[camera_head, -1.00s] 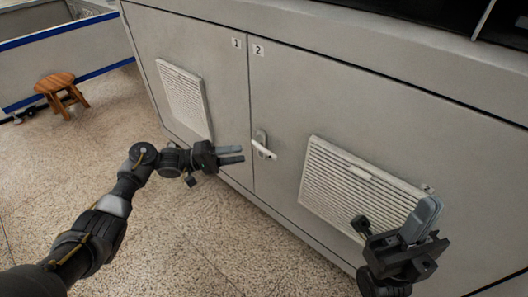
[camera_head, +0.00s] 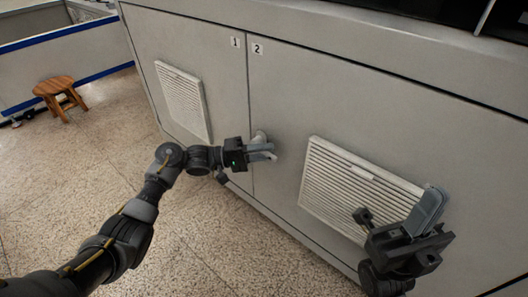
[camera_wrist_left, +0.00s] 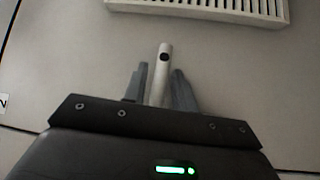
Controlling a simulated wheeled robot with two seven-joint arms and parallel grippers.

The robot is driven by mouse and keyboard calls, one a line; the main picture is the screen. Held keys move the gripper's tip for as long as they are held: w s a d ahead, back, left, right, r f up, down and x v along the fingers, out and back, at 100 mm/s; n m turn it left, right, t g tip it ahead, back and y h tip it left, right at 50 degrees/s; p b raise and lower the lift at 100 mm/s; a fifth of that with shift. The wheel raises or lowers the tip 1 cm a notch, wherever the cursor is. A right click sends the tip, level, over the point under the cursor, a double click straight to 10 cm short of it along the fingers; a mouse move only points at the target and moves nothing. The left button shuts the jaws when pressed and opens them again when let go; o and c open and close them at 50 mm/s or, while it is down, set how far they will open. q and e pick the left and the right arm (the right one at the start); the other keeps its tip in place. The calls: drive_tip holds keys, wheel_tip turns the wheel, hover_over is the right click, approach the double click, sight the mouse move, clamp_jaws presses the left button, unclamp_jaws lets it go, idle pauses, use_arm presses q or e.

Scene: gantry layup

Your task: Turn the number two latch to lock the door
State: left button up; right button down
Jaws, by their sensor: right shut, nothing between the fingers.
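The number two latch is on the left edge of the right cabinet door (camera_head: 330,95), under the label 2 (camera_head: 258,49). In the head view its base (camera_head: 259,137) shows just above my left gripper (camera_head: 275,151), which hides most of its handle. In the left wrist view the pale latch handle (camera_wrist_left: 164,62) lies between the two fingers of my left gripper (camera_wrist_left: 162,75). Those fingers are open, one on each side, with narrow gaps visible. My right gripper (camera_head: 436,212) is shut and empty, in front of the right door's lower right part.
The left door (camera_head: 190,45), labelled 1 (camera_head: 235,41), sits flush beside the right one. Each door has a white louvred vent; the right one (camera_head: 350,185) is near my right gripper. A wooden stool (camera_head: 58,92) stands far left. The speckled floor (camera_head: 215,240) is clear.

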use_arm(q)
clamp_jaws()
